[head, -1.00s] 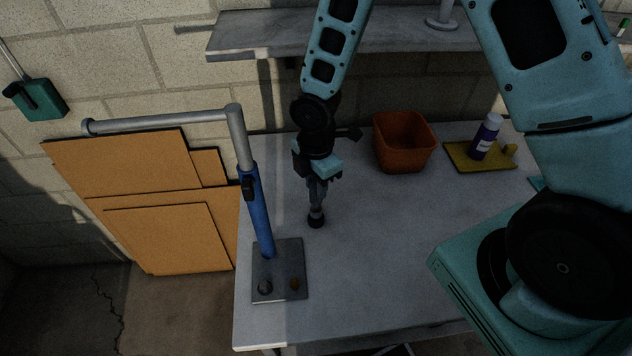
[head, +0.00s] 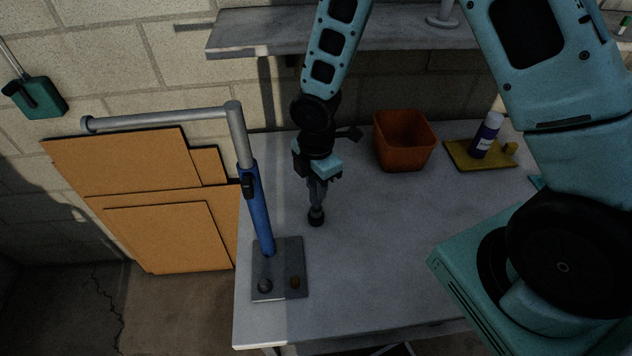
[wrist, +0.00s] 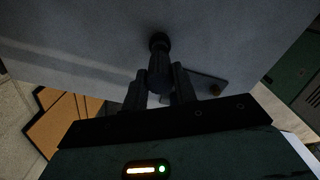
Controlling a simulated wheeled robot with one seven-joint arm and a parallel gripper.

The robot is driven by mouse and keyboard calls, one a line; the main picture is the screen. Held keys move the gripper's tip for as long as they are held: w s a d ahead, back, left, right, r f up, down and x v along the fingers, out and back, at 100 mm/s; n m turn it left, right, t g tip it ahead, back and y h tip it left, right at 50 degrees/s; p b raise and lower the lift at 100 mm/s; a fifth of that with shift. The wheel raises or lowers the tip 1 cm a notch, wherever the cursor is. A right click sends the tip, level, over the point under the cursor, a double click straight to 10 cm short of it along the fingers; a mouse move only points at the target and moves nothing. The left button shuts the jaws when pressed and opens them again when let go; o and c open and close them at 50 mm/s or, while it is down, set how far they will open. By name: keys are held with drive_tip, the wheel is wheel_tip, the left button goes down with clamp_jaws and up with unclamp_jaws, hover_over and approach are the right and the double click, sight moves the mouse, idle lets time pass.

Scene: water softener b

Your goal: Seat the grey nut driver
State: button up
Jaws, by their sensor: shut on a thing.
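My gripper (head: 317,184) points down over the table left of the orange bin. It is shut on the grey nut driver (head: 316,212), which hangs upright with its dark round end lowest, close to the tabletop; I cannot tell if it touches. In the wrist view the nut driver (wrist: 158,60) sits between the two fingers (wrist: 161,88), its dark end pointing away. A dark grey base plate (head: 278,258) lies to the left and nearer, with a small dark round piece (head: 264,286) and a brownish one (head: 295,283) on it.
A blue post (head: 260,215) with a grey bent pipe (head: 165,121) rises from the plate. An orange bin (head: 404,142) stands behind right. A yellow tray (head: 470,160) holds a purple bottle (head: 487,138). A shelf (head: 400,32) hangs above. The table (head: 380,250) is clear at middle and front.

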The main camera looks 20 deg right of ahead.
drive_tip(key=shift+f+b, duration=0.85)
drive_tip(key=shift+f, duration=0.4)
drive_tip(key=o, duration=1)
drive_tip(key=shift+o, duration=0.2)
drive_tip(key=shift+r, duration=0.1)
wheel_tip(320, 180, up, 17)
drive_tip(key=shift+r, duration=0.1)
drive_tip(key=s+a+m+b, duration=0.2)
drive_tip(key=s+m, duration=0.4)
drive_tip(key=s, duration=0.4)
drive_tip(key=s+a+f+m+b, duration=0.1)
drive_tip(key=s+a+m, duration=0.3)
drive_tip(key=s, duration=0.6)
drive_tip(key=m+b, duration=0.1)
drive_tip(key=m, duration=0.1)
drive_tip(key=shift+a+m+y+b, duration=0.15)
drive_tip(key=shift+m+y+b, duration=0.15)
drive_tip(key=shift+b, duration=0.1)
